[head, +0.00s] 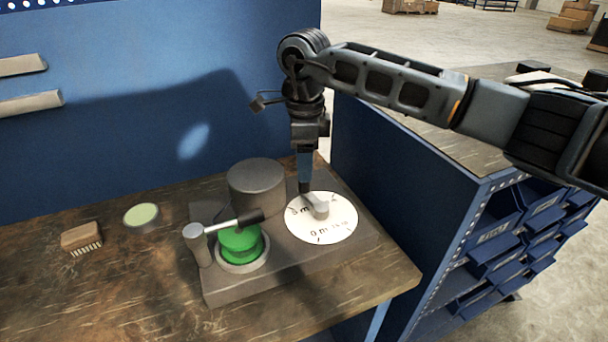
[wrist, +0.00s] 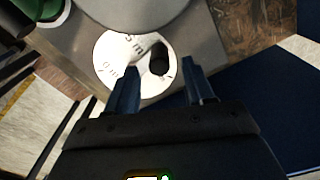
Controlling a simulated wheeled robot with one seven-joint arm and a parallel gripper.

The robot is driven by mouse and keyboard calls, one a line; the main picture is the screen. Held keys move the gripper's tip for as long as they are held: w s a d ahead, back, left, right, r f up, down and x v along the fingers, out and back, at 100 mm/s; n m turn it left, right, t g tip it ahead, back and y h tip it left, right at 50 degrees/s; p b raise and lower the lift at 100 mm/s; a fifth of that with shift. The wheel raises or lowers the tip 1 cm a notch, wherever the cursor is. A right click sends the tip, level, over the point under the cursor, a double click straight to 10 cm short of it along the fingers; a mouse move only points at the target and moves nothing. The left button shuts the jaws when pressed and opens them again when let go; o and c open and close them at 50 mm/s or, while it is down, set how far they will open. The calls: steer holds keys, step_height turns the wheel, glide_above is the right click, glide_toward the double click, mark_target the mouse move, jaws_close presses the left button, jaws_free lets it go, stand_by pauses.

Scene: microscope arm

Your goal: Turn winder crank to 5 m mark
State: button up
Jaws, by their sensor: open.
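The winder (head: 220,282) is a dark grey base plate on the wooden bench. A white round dial (head: 341,229) with black marks, one reading "0 m", lies flat on its right part. A light grey crank (head: 319,208) sits on the dial. In the wrist view the white dial (wrist: 109,67) shows the crank arm with a dark round knob (wrist: 159,59) at its end. My gripper (head: 305,186) points down over the dial's back left edge, at the crank. Its fingers (wrist: 160,88) are open, with the knob seen just beyond the gap between them. Whether they touch it I cannot tell.
A grey cylinder (head: 256,187) stands close left of my gripper. A green spool (head: 239,243) and a lever with a dark handle (head: 236,222) are left of the dial. A brush (head: 82,237) and a round green-topped tin (head: 142,216) lie on the bench. A blue panel rises behind.

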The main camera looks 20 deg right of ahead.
steer(key=shift+f, duration=2.2)
jaws_close()
